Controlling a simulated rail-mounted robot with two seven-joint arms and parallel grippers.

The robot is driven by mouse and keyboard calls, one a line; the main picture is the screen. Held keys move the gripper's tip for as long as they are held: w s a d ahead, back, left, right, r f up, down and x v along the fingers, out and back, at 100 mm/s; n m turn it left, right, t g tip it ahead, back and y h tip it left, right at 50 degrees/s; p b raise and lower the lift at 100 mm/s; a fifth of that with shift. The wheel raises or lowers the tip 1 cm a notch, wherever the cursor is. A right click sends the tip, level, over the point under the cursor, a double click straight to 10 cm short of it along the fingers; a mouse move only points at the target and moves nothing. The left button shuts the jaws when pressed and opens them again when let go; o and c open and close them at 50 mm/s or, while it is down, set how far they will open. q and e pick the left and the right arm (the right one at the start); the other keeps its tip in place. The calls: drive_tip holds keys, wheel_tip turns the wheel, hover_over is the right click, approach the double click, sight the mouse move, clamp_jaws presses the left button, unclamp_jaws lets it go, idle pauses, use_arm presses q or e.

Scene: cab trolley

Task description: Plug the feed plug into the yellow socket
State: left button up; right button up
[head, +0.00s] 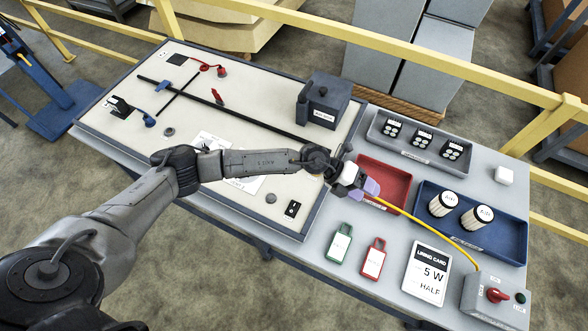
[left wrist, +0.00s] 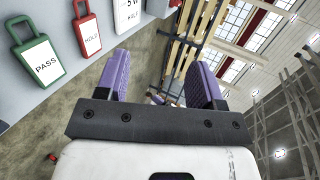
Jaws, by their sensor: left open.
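A yellow cable (head: 430,226) runs from the grey control box (head: 490,301) at the lower right, over the trays, up to my left gripper (head: 369,188). The plug at its end is not distinguishable; the gripper may hide it. My left gripper has a white body and purple fingers, over the red tray (head: 388,176). In the left wrist view its fingers (left wrist: 160,75) are spread, with nothing visibly held between them. I cannot make out a yellow socket; the board (head: 250,110) at the left bears red, blue and black fittings. My right gripper is not in view.
A dark box (head: 323,98) stands on the board. A grey tray (head: 420,138) holds black blocks; a blue tray (head: 480,227) holds two white cylinders. Green (head: 340,244) and red (head: 372,259) tags and a card (head: 427,273) lie in front. Yellow railing (head: 400,50) runs behind.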

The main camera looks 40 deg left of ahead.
use_arm(q)
drive_tip(key=w+a+f+m+g+y+b, duration=0.1)
drive_tip(key=w+a+f+y+b, duration=0.2)
drive_tip(key=a, duration=0.4)
drive_tip(key=w+a+f+g+y+b, duration=0.1)
drive_tip(key=a+f+y, duration=0.3)
drive_tip(key=a+f, duration=0.25)
drive_tip(key=a+y+b, duration=0.1)
drive_tip(key=a, duration=0.4)
drive_tip(key=w+a+g+y+b, duration=0.1)
drive_tip(key=a+y, duration=0.1)
drive_tip(key=a, duration=0.3)
drive_tip(key=a+n+y+b, duration=0.1)
drive_tip(key=a+y, duration=0.1)
drive_tip(key=a, duration=0.3)
drive_tip(key=shift+w+a+r+g, duration=0.1)
drive_tip(key=shift+w+r+g, duration=0.05)
drive_tip(key=shift+r+g, duration=0.2)
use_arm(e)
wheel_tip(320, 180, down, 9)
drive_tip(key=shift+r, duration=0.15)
use_arm(q)
drive_tip(key=shift+f, duration=0.2)
